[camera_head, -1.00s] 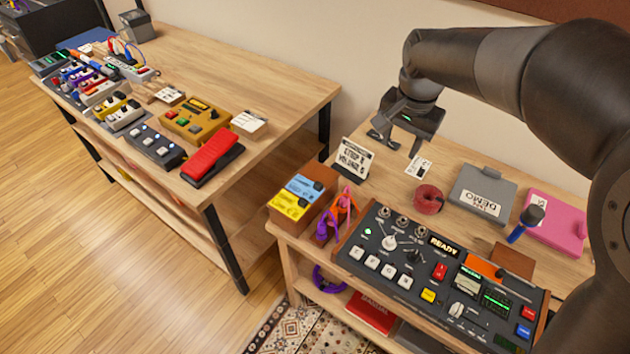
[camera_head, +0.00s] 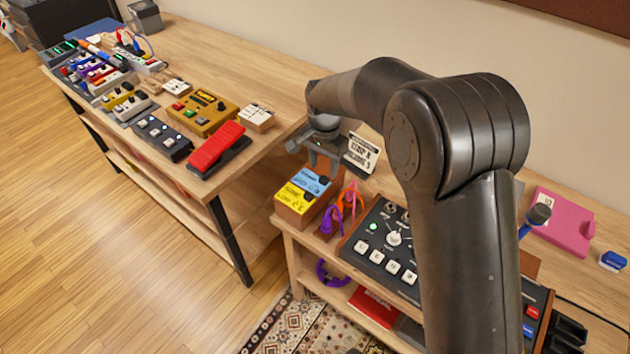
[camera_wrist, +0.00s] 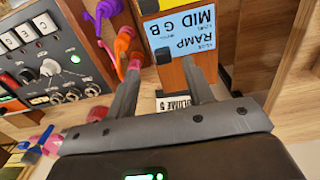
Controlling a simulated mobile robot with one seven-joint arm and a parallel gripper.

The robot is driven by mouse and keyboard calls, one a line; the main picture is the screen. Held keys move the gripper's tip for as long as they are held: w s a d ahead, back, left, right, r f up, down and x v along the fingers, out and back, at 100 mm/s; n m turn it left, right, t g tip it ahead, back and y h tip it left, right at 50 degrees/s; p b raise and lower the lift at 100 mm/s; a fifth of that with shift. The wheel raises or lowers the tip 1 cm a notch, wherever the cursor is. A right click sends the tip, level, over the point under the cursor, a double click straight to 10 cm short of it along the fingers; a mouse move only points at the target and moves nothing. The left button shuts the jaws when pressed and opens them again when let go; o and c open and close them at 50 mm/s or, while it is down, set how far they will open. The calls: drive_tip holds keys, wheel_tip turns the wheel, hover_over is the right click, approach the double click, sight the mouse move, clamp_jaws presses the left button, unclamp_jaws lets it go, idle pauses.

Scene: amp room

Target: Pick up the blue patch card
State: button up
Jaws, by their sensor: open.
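The blue patch card (camera_head: 309,183) lies on top of a wooden block holder (camera_head: 292,214) at the near left corner of the smaller table, beside a yellow card (camera_head: 297,200). In the wrist view the blue card (camera_wrist: 183,35) is close up, with upside-down print "RAMP" and "MID G B". My gripper (camera_head: 312,158) is open and empty, just behind the card in the head view. In the wrist view its two fingers (camera_wrist: 161,68) point at the holder's end near the blue card. I cannot tell whether they touch it.
Purple and orange cable clips (camera_head: 342,208) stand right beside the holder. A control console (camera_head: 385,250) lies to the right, partly hidden by my arm. A small printed sign (camera_head: 361,153) stands behind the gripper. The long pedal table (camera_head: 270,75) is at the left.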

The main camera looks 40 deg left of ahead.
sight(322, 180)
drive_tip(key=shift+a+f, duration=0.15)
drive_tip(key=shift+f, duration=2.55)
drive_tip(key=shift+c, duration=0.6)
clamp_jaws()
